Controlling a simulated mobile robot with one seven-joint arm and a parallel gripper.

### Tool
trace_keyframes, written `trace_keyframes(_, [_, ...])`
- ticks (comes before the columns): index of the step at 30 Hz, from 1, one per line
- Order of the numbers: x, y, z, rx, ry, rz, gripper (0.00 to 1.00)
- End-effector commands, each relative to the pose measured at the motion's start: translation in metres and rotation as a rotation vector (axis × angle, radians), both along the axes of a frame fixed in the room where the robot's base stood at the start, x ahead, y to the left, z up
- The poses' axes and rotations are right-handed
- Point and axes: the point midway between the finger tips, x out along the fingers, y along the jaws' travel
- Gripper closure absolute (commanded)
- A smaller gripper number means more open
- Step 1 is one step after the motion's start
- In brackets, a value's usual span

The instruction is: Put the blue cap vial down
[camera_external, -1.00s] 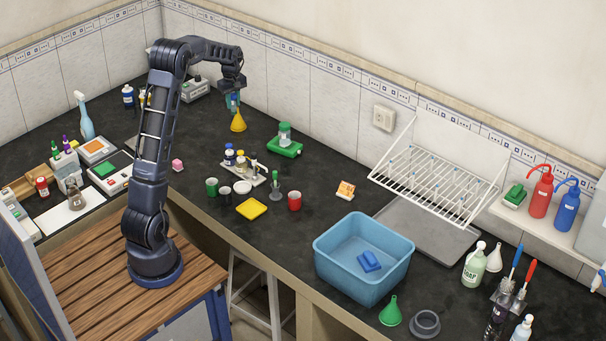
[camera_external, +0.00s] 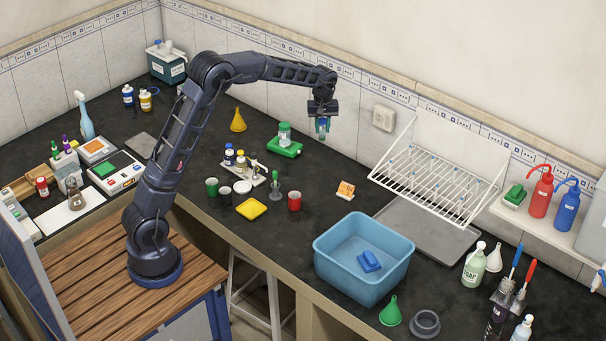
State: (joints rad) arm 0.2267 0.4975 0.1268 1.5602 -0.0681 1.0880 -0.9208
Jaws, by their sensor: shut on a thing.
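My gripper (camera_external: 322,118) points down above the dark bench, in front of the tiled back wall and left of the wall socket. It is shut on a small blue-tinted vial (camera_external: 322,132), which hangs upright below the fingers. The vial is clear of the bench. Blue-capped bottles also stand elsewhere: one white-labelled bottle (camera_external: 128,96) at the back left, and a small one (camera_external: 230,157) on the little rack.
A green-based device (camera_external: 284,148) stands left of the gripper. The drying rack (camera_external: 435,185) and blue basin (camera_external: 330,262) are at the right.

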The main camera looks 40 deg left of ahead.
Motion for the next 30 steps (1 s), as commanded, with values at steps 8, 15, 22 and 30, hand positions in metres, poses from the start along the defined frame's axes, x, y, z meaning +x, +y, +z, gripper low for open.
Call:
trace_keyframes(8, [-0.002, -0.040, -0.004, 0.000, 0.000, -0.050, 0.96])
trace_keyframes(15, [-0.002, -0.041, -0.048, 0.001, 0.004, -0.051, 0.96])
trace_keyframes(22, [-0.002, -0.040, -0.098, 0.001, 0.004, -0.051, 0.96])
trace_keyframes(30, [-0.002, -0.041, -0.147, -0.001, 0.002, -0.052, 0.96])
